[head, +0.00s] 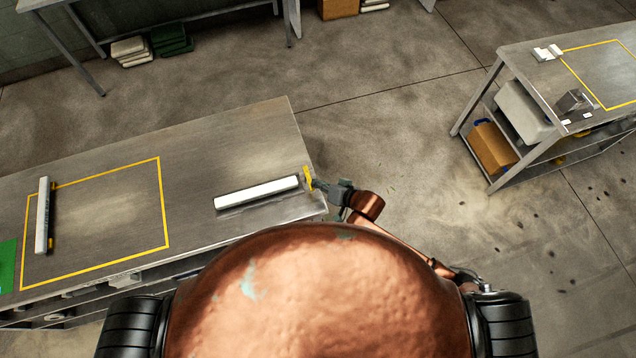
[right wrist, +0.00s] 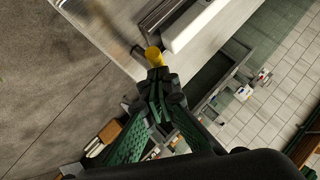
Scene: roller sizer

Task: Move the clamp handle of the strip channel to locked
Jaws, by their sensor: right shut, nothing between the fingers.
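A long white strip channel (head: 257,192) lies near the right end of the grey metal table; its end also shows in the right wrist view (right wrist: 190,25). A yellow clamp handle (head: 308,178) stands at the channel's right end, by the table edge. It also shows in the right wrist view (right wrist: 154,55). My right gripper (head: 318,185) is shut and empty, with its fingertips (right wrist: 158,76) right at the yellow handle. I cannot tell whether they touch it. My left gripper is not in view.
A green patch (head: 7,265) is at the far left. Another workbench (head: 530,65) stands at the right, with clear floor between.

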